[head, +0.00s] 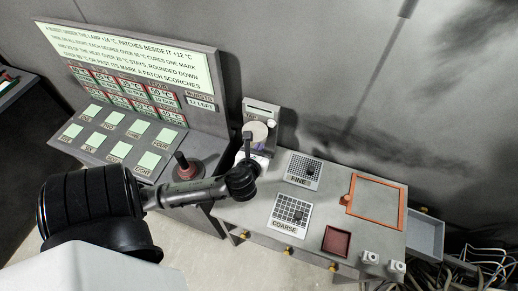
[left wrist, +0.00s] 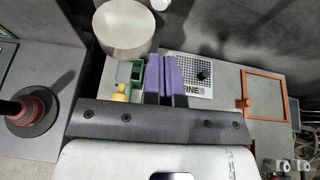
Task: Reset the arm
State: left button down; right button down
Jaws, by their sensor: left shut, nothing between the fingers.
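My left arm comes in from the left in the head view. Its wrist is over the left end of the grey bench (head: 235,212). My left gripper (head: 262,157) is partly hidden there by the wrist. In the left wrist view, two purple fingers (left wrist: 165,80) lie close together beyond the grey palm, shut with nothing between them. They point toward the back of the bench, left of the plate marked FINE (left wrist: 203,75). My right gripper is in neither view.
A pale round disc (head: 257,132) stands behind the gripper. The COARSE plate (head: 290,215), an orange frame (head: 375,199) and a dark red tray (head: 337,241) are on the bench. A red-based black knob (head: 186,170) stands left, by the sign board (head: 125,60). Cables (head: 485,262) lie at right.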

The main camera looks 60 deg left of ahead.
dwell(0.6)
pick_arm(q)
jog(key=s+d+n+g+h+p, duration=0.3)
jog(key=s+d+n+h, duration=0.2)
jog(key=n, duration=0.7)
jog(key=s+d+n+g+h+p, duration=0.3)
jog(key=s+d+n, duration=0.6)
jog(key=d+n, duration=0.4)
jog(key=shift+d+f+h, duration=0.45)
jog(key=shift+d+h, duration=0.25)
jog(key=shift+h, duration=0.2)
jog(key=shift+s+a, duration=0.1)
